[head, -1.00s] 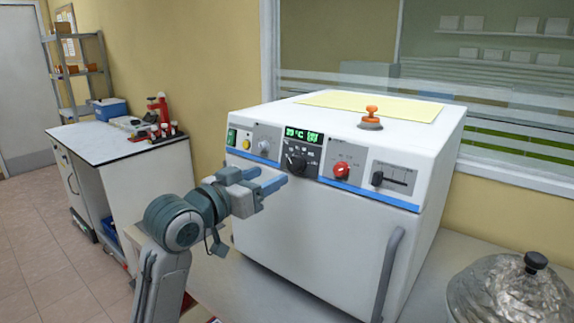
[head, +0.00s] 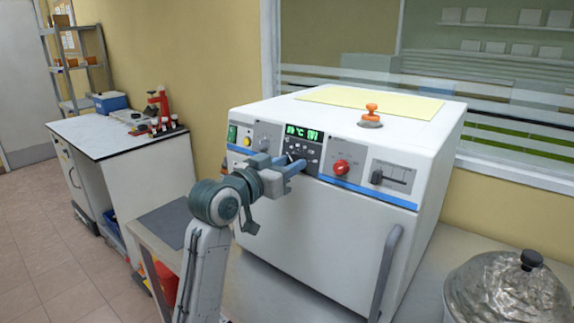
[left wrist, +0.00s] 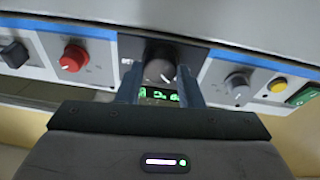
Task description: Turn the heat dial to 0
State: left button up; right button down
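The white oven-like machine (head: 330,225) has a control panel along its top front. A black dial (left wrist: 160,66) with a white pointer line sits below the green lit temperature display (head: 303,132). My left gripper (head: 295,166) is at this dial and partly hides it in the head view. In the left wrist view its two fingers (left wrist: 160,78) are spread, one on each side of the dial. I cannot tell whether they touch it. A red dial (head: 341,168) is to the right on the panel. My right gripper is in neither view.
A grey knob (head: 265,145), a green switch (head: 232,133) and a black slider (head: 377,176) share the panel. An orange knob (head: 371,112) stands on top of the machine. A metal lidded vessel (head: 505,290) is at the lower right. A side bench (head: 110,138) stands left.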

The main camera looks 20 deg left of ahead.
pick_arm(q)
jog(key=shift+c, duration=1)
jog(key=shift+r+n+p, duration=0.1)
jog(key=shift+n+p, duration=0.3)
jog(key=shift+p, duration=0.2)
jog(key=n+y+p, duration=0.1)
jog(key=n+p, duration=0.2)
jog(key=shift+r, duration=0.1)
jog(key=n+p, duration=0.2)
jog(key=shift+t+y+p, duration=0.3)
jog(key=shift+n+p, duration=0.4)
jog(key=shift+n, duration=0.1)
jog(key=shift+d+f+n, duration=0.1)
jog(key=shift+f+n, duration=0.1)
jog(key=shift+n, duration=0.1)
jog(key=o, duration=1)
jog(key=shift+c, duration=0.2)
